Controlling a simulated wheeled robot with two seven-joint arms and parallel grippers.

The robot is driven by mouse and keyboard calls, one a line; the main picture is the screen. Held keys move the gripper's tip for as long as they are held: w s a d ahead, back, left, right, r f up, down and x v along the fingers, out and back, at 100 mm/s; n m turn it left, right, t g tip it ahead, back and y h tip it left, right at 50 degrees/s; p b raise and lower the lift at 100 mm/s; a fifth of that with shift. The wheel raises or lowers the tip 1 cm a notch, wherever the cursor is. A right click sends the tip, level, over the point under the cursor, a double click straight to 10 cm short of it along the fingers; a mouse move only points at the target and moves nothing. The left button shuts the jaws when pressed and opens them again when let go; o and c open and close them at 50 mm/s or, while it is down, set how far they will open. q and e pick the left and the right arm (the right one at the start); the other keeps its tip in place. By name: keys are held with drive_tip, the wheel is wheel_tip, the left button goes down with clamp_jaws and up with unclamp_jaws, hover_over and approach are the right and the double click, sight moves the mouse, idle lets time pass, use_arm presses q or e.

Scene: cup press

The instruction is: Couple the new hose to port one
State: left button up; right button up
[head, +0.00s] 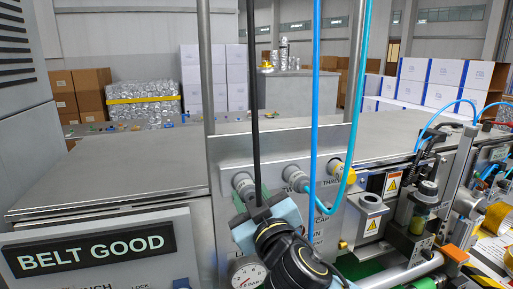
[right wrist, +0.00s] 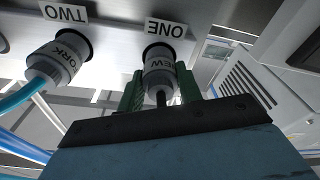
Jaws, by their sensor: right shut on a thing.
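The new hose's grey coupling, marked NEW (right wrist: 158,75), is between the green fingers of my right gripper (right wrist: 160,92). Its front end is at the dark ring of port one, under the label ONE (right wrist: 166,28), and looks in line with it. I cannot tell whether it is locked. In the head view the coupling (head: 243,184) is at the left of the port row, with my right gripper (head: 259,200) just below it. The black hose (head: 254,100) hangs from above to the gripper. My left gripper is not in view.
A pressure gauge (head: 248,273) is below my gripper. A metal post (head: 206,80) stands at left. A BELT GOOD sign (head: 90,250) is lower left.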

drive_tip(key=shift+m+b, duration=0.9)
drive_tip(key=shift+m, duration=0.8)
drive_tip(key=shift+m+h+b, duration=0.4)
drive_tip(key=shift+m, duration=0.6)
